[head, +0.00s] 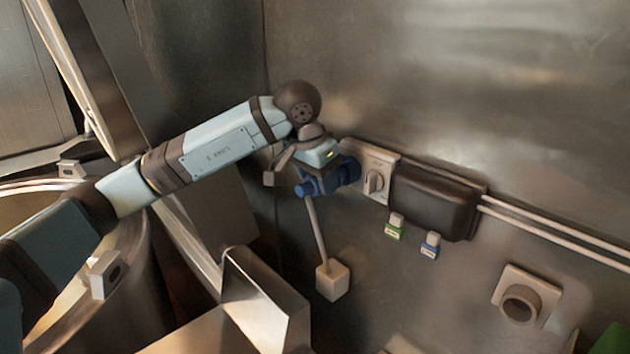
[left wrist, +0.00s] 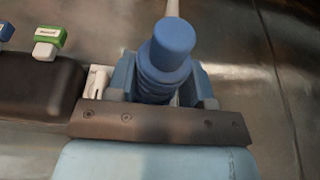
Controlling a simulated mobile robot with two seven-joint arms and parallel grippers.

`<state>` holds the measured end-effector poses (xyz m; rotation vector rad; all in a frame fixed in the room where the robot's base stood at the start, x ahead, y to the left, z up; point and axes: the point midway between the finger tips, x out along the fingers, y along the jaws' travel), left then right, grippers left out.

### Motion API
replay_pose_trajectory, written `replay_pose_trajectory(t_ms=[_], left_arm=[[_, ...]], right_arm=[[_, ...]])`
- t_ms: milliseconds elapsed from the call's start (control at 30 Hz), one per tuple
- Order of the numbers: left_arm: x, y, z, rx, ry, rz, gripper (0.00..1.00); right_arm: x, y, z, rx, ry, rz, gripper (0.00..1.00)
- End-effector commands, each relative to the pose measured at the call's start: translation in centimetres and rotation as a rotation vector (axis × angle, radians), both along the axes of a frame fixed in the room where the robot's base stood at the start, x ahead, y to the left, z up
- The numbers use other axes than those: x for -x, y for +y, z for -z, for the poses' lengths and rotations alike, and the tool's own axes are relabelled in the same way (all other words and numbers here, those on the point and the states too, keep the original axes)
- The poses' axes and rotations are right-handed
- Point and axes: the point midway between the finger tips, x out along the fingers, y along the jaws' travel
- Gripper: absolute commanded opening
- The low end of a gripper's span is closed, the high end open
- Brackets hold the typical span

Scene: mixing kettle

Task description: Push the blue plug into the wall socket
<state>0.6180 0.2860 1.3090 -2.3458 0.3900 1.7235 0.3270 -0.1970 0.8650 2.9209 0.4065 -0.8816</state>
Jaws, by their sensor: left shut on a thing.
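My left gripper (head: 322,178) is shut on the blue plug (head: 304,189), beside the wall unit. The plug's round blue back end points away from the wall. In the left wrist view the plug (left wrist: 168,58) sits between the two blue fingers (left wrist: 165,85). A dark blue round part (head: 348,170) lies between the gripper and the grey switch plate (head: 377,160); I cannot tell whether it belongs to the socket or the gripper. The meeting of plug and socket is hidden, so I cannot tell how deep the plug sits. My right gripper is not in view.
A dark box (head: 434,202) with green (head: 394,229) and blue (head: 430,246) tags below adjoins the switch plate. A pale rod ends in a beige block (head: 333,281) below my gripper. A round wall fitting (head: 521,303) is lower right. A metal kettle (head: 135,300) stands left.

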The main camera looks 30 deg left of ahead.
Motion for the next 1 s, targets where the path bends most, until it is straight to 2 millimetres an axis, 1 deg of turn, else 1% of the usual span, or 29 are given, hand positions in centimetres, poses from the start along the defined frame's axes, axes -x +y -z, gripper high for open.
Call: replay_pose_trajectory(t_ms=[500,1000], left_arm=[[-1.6,-0.6,0.0,0.000,0.000,-0.001,0.22],[-1.7,-0.6,0.0,0.000,-0.001,0.000,0.22]], right_arm=[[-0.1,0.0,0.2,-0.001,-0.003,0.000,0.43],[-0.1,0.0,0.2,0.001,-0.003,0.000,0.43]])
